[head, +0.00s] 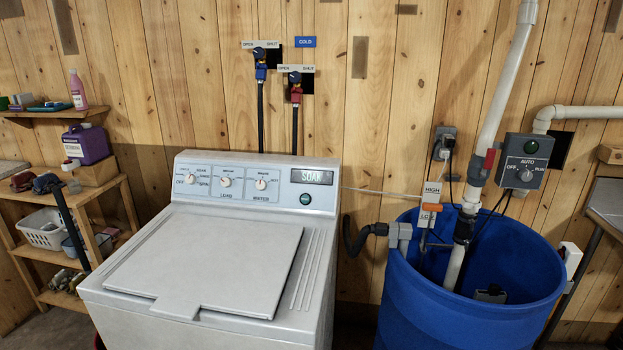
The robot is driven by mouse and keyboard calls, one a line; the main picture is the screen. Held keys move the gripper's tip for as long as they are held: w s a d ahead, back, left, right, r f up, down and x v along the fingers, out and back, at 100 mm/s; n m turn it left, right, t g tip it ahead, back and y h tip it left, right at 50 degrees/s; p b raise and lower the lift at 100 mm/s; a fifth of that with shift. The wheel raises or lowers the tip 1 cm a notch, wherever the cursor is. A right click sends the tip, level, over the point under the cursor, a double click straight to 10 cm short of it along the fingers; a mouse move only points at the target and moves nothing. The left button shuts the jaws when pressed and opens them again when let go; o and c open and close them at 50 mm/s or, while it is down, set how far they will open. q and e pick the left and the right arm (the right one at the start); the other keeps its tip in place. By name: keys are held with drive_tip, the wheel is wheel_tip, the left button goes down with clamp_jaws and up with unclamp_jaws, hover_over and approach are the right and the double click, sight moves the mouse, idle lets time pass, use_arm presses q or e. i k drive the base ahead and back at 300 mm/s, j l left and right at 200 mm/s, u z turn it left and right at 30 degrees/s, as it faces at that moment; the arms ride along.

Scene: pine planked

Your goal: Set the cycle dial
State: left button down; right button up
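The white washing machine (190,315) stands in the middle with its lid (205,265) closed. Its control panel (245,204) carries three round white dials in a row. The left dial (191,179) has OFF at its left and several small labels around it, one reading SPIN; its exact pointer direction is too small to tell. The middle dial (225,182) is marked LOAD and the right dial (261,184) WATER. A dark display (311,177) at the panel's right reads SOAK. A green button (305,199) sits below it. Neither of my grippers is in view.
Above the washer are a blue tap (260,56) and a red tap (295,80) with black hoses. A large blue barrel (465,320) stands right, with pipes and a grey switch box (526,163) above. Wooden shelves (95,195) with goods stand left. The lid top is clear.

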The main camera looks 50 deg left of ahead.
sight(189, 179)
drive_tip(key=u, duration=2.2)
drive_tip(key=i+j, duration=0.1)
